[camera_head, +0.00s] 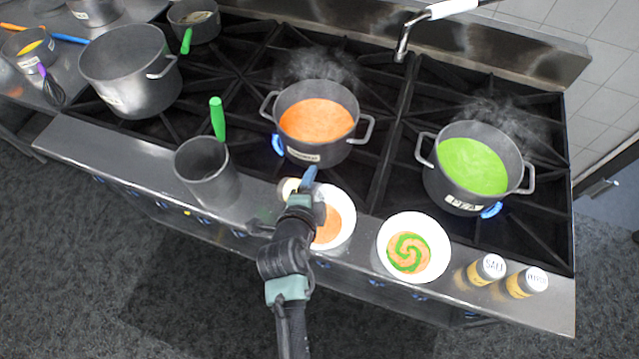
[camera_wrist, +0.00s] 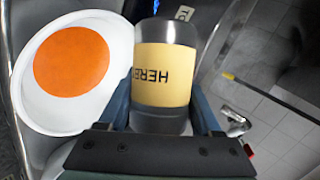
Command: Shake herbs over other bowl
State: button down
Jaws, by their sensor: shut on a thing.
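My gripper (camera_head: 306,186) is shut on the herb shaker (camera_wrist: 165,72), a grey metal cylinder with a yellow label whose letters appear upside down in the wrist view. In the head view a pale part of the shaker (camera_head: 287,189) shows just left of the gripper, the rest hidden. A white bowl of plain orange soup (camera_head: 345,235) stands on the front ledge, partly hidden by my gripper; this bowl (camera_wrist: 120,40) is left of the shaker in the wrist view. Another white bowl (camera_head: 385,235) to the right holds orange soup with a green swirl. I see no herbs on either soup.
Salt (camera_head: 490,268) and pepper (camera_head: 527,282) shakers stand right of the swirl bowl. Behind are steaming pots of orange soup (camera_head: 318,120) and green soup (camera_head: 472,165) over blue flames. A metal container (camera_head: 205,172) with a green-handled tool stands left of my gripper.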

jog(key=shift+a+r+m+t+y, duration=0.25)
jog(key=shift+m+t+y, duration=0.25)
jog(key=shift+m+y, duration=0.3)
jog(key=shift+w+a+r+m+t+y+b, duration=0.15)
jog(key=shift+r+m+t+y+b, duration=0.45)
jog(key=shift+m+y, duration=0.3)
jog(key=m+t+y+b, duration=0.1)
jog(key=b, duration=0.3)
jog(key=shift+r+m, duration=0.15)
jog(key=shift+m, duration=0.15)
jog(key=shift+a+r+m+t+y+b, duration=0.1)
jog(key=shift+r+m+t+y+b, duration=0.35)
jog(key=shift+b, duration=0.9)
jog(key=shift+r, duration=0.2)
